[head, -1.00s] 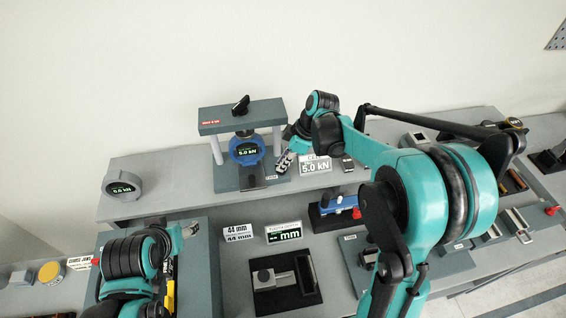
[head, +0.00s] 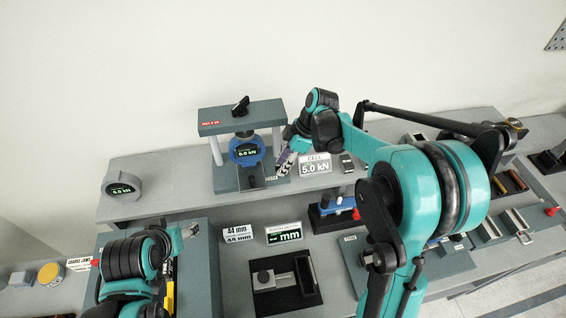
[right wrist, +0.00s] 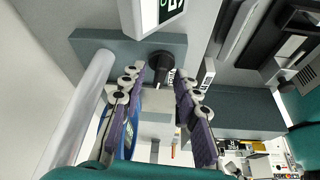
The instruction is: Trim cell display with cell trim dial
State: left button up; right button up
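The blue load cell (head: 247,150) sits in the loading frame on the raised shelf, and its dark display reads about 5.0 kN. A black knob (head: 241,105) stands on the frame's top beam. In the right wrist view a black dial (right wrist: 160,66) on a grey-teal slab shows between the fingertips; I cannot tell whether they touch it. My right gripper (right wrist: 158,82) is open, with a purple-grey finger on each side. In the head view my right gripper (head: 286,160) is beside the frame's right post. My left gripper (head: 190,231) is low at the left, its fingers too small to read.
A "CELL 5.0 kN" card (head: 314,165) stands right of the frame. A grey cell (head: 122,187) with a display stands at the shelf's left end. The frame's post (right wrist: 82,110) is close to the fingers.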

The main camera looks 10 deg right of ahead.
jog(key=shift+r, duration=0.1)
jog(key=v, duration=1.1)
jog(key=shift+d+r, duration=0.2)
jog(key=shift+r, duration=0.15)
jog(key=shift+s, duration=0.1)
